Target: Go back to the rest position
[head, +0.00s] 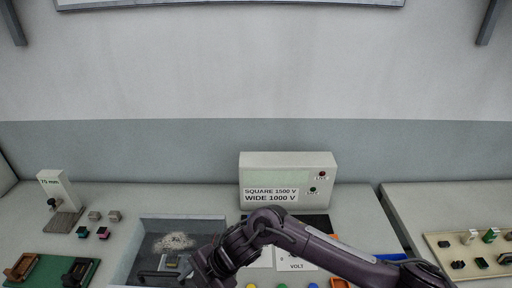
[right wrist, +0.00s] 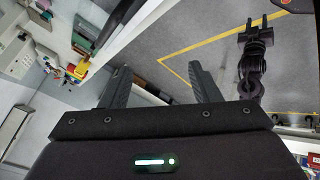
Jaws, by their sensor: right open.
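My right arm comes in from the lower right of the head view, bends at its elbow, and runs down to the left over the front of the bench. Its wrist end lies at the right side of a grey bin (head: 183,221), and its fingertips are not clear there. In the right wrist view my right gripper (right wrist: 157,78) is open, with nothing between its fingers, facing the floor and a bench side. A dark arm with a forked end (right wrist: 262,32), perhaps my left one, shows at the right; its jaw state is unclear. No left arm shows in the head view.
The grey bin holds a pale heap (head: 175,242). A box labelled SQUARE 1500 V, WIDE 1000 V (head: 287,164) stands behind my arm. A cream tray (head: 440,243) lies right.

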